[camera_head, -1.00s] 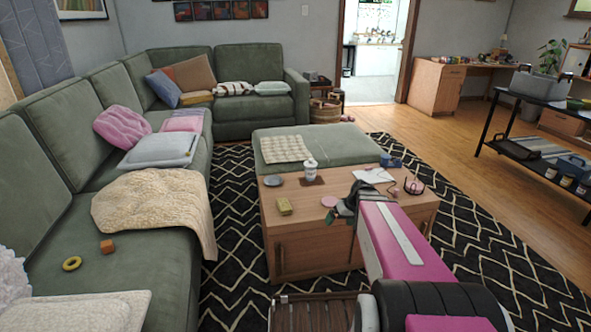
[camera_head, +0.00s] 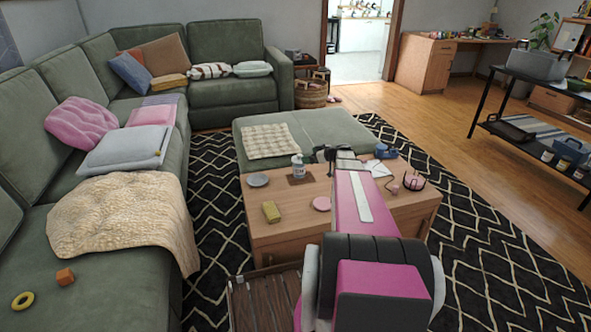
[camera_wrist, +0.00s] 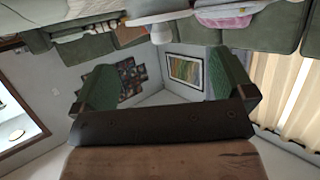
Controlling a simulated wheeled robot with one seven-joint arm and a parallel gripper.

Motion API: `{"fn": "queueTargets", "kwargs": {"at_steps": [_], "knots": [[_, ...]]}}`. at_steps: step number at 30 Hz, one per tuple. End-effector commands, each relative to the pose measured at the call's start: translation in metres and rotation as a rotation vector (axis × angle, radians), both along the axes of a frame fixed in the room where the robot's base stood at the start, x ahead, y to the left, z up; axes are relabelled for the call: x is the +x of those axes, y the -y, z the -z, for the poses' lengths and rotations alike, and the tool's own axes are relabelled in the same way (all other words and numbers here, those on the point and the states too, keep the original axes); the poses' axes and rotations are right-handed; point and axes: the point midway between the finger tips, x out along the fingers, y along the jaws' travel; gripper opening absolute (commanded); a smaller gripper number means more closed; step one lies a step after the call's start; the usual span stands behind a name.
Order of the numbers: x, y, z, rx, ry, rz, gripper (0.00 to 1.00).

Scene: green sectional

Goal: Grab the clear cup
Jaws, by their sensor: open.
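A small whitish cup-like container (camera_head: 298,168) stands upright on a brown mat on the wooden coffee table (camera_head: 280,238). It is the likeliest match for the clear cup, but it is too small to tell if it is clear. My gripper (camera_head: 333,153) appears just right of it in the head view, with a gap between them. In the wrist view my gripper (camera_wrist: 165,82) is open, its two green-padded fingers wide apart with nothing between them. The cup does not show in the wrist view, which looks upside down toward the wall and sofa.
The table also holds a grey dish (camera_head: 258,180), a yellow-green block (camera_head: 271,212), a pink disc (camera_head: 322,203), a blue item (camera_head: 385,151) and a round wire holder (camera_head: 413,182). A green ottoman (camera_head: 325,128) adjoins the table behind. The sofa (camera_head: 100,285) bounds the left; patterned rug lies between.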

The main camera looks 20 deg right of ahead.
Motion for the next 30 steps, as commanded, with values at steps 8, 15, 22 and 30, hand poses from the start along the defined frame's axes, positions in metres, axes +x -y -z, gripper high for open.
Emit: {"fn": "queueTargets", "kwargs": {"at_steps": [8, 15, 22, 30], "knots": [[0.028, -0.024, 0.015, 0.001, -0.002, -0.001, 1.0], [0.039, -0.035, 0.021, 0.0, -0.003, -0.001, 1.0], [0.061, -0.054, 0.033, 0.0, -0.003, -0.001, 1.0], [0.064, -0.058, 0.035, 0.0, -0.003, 0.0, 1.0]]}}
